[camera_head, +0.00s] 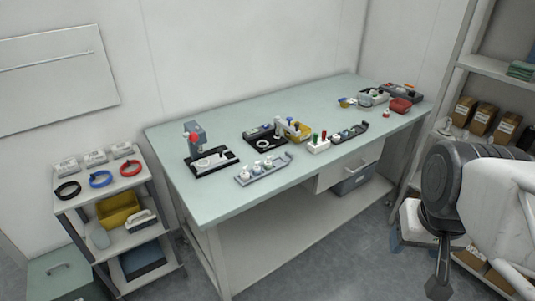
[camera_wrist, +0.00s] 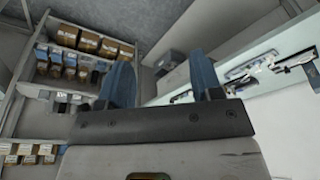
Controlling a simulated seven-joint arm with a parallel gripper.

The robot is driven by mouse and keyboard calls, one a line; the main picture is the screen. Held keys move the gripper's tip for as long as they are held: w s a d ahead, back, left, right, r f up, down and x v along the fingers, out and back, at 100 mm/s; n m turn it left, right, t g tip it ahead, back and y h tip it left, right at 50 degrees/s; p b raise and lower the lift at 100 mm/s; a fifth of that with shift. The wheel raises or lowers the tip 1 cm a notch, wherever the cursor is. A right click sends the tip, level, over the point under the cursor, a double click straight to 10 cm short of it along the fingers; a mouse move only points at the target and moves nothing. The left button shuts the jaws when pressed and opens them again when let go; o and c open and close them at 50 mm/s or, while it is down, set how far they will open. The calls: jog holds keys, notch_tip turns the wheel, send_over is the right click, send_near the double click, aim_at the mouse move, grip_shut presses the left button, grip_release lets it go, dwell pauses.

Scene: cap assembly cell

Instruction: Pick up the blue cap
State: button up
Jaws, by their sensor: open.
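A small blue-topped piece (camera_head: 290,120) stands near the middle of the table, by a yellow bin; it is too small to tell for sure that it is the blue cap. Another small item with yellow and blue on it (camera_head: 344,102) lies farther right. My gripper (camera_wrist: 164,80) shows in the wrist view with its two blue fingers wide apart and nothing between them. It is turned toward shelving and the table's edge, away from the small pieces. In the head view my arm is at the right, clear of the table, and the fingers cannot be made out.
The pale green table (camera_head: 225,128) carries a grey tray of small bottles (camera_head: 264,170), a black-based fixture (camera_head: 211,161), a yellow bin (camera_head: 301,131) and a red container (camera_head: 400,105). A cart (camera_head: 100,200) stands left and shelving (camera_head: 500,70) right. The table's back left is bare.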

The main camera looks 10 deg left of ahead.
dwell(0.3)
jog(key=w+a+r+m+g+y, duration=0.1)
jog(key=w+a, duration=0.2)
jog(key=w, duration=0.3)
jog(key=w+a+r+m, duration=0.1)
jog(key=w+a+m, duration=0.1)
jog(key=w, duration=0.5)
jog(key=m+g+y, duration=0.3)
jog(key=m+g, duration=0.1)
jog(key=m, duration=0.5)
send_over(258, 162)
jog(key=w+d, duration=0.1)
jog(key=d, duration=0.1)
notch_tip(258, 162, down, 18)
jog(key=shift+w+f, duration=0.15)
jog(key=shift+d, duration=0.1)
jog(key=shift+x, duration=1.3)
